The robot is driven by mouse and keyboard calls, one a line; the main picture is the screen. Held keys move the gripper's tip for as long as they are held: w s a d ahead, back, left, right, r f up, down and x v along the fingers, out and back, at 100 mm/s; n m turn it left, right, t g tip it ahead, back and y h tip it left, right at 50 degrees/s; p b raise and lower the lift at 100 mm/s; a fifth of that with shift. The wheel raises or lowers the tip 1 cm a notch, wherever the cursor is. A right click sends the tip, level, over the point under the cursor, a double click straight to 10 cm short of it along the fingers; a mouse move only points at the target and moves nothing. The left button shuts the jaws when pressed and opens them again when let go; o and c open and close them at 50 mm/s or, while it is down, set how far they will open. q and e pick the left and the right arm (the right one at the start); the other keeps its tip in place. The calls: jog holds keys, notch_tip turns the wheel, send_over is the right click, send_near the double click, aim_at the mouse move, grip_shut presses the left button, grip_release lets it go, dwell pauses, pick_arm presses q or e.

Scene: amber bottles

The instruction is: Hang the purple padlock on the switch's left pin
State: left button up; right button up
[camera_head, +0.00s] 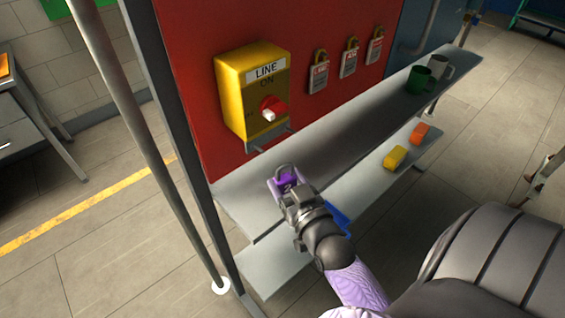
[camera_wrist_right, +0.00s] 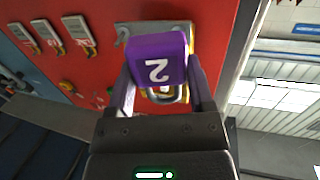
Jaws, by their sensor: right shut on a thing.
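The purple padlock (camera_head: 287,181) is held in my right gripper (camera_head: 284,182), with its grey shackle up, above the grey shelf and in front of the red panel. In the right wrist view the padlock (camera_wrist_right: 158,62) shows a white "2", upside down, between the two fingers of the right gripper (camera_wrist_right: 160,85). The yellow switch box (camera_head: 252,90) reads "LINE ON" and has a red knob (camera_head: 271,107). A grey bracket with pins (camera_head: 270,139) sticks out below the box; the padlock is below it and apart. My left gripper is not in view.
A green mug (camera_head: 418,80) and a grey mug (camera_head: 441,66) stand on the upper shelf (camera_head: 330,140). A yellow block (camera_head: 395,157) and an orange block (camera_head: 419,133) lie on the lower shelf.

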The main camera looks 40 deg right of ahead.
jog(key=shift+w+d+f+b, duration=0.15)
jog(key=shift+w+b, duration=0.15)
jog(key=shift+w, duration=0.75)
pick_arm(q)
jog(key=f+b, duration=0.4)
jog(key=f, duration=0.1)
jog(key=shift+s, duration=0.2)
pick_arm(e)
jog(key=a+f+x, duration=0.1)
jog(key=x, duration=0.6)
jog(key=shift+a, duration=0.55)
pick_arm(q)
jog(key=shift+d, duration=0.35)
pick_arm(e)
jog(key=shift+w, duration=0.1)
